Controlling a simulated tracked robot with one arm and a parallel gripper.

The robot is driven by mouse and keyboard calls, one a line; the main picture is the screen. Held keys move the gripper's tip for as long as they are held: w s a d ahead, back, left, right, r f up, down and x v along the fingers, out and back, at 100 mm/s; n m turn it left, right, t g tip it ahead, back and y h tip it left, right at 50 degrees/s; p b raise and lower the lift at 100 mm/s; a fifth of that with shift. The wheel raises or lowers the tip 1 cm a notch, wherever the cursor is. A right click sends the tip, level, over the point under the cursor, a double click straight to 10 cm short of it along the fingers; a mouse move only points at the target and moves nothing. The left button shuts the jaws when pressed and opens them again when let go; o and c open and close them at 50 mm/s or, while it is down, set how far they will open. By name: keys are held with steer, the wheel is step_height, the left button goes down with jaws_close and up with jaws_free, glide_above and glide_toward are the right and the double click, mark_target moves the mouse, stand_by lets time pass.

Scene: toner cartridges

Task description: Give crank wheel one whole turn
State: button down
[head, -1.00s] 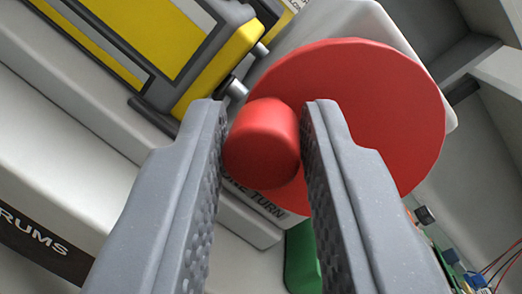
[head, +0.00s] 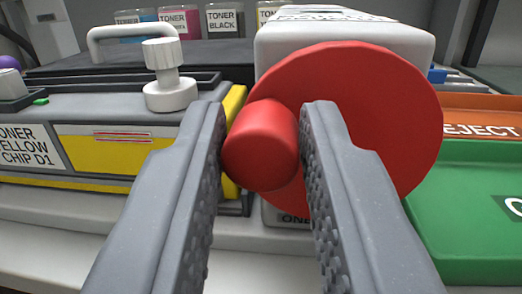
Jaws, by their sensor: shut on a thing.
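The crank wheel (head: 375,120) is a flat red disc on the front of a white housing (head: 345,38). Its red knob handle (head: 262,148) sticks out toward me at the left part of the disc. My gripper (head: 262,135) has one finger on each side of the knob and is shut on it. The label under the wheel is mostly hidden by the wheel and my right finger; only "ONE" shows.
A yellow toner cartridge (head: 110,148) with a white knob (head: 168,85) lies close at left. A green tray (head: 465,190) and an orange "EJECT" tray (head: 480,118) are at right. Toner jars (head: 225,20) stand at the back.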

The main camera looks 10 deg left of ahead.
steer(key=m+p, duration=0.1)
steer(key=r+m, duration=0.1)
steer(key=m, duration=0.1)
steer(key=shift+d+h+p, duration=0.3)
steer(key=shift+p, duration=0.05)
steer(key=m, duration=0.2)
steer(key=d+m+h+p, duration=0.1)
steer(key=m, duration=0.1)
steer(key=shift+r+t, duration=0.15)
steer(key=shift+t, duration=0.15)
steer(key=m, duration=0.2)
steer(key=d+m+p, duration=0.1)
steer(key=m, duration=0.1)
steer(key=shift+h, duration=0.3)
steer(key=shift+d+m+h, duration=0.2)
steer(key=shift+m+h, duration=0.05)
steer(key=shift+m, duration=0.75)
steer(key=shift+d+m+h, duration=0.15)
steer(key=shift+m+h, duration=0.1)
steer(key=shift+m, duration=0.75)
steer(key=shift+f, duration=0.2)
steer(key=c, duration=1.2)
jaws_free()
steer(key=shift+c, duration=0.2)
steer(key=shift+r, duration=0.1)
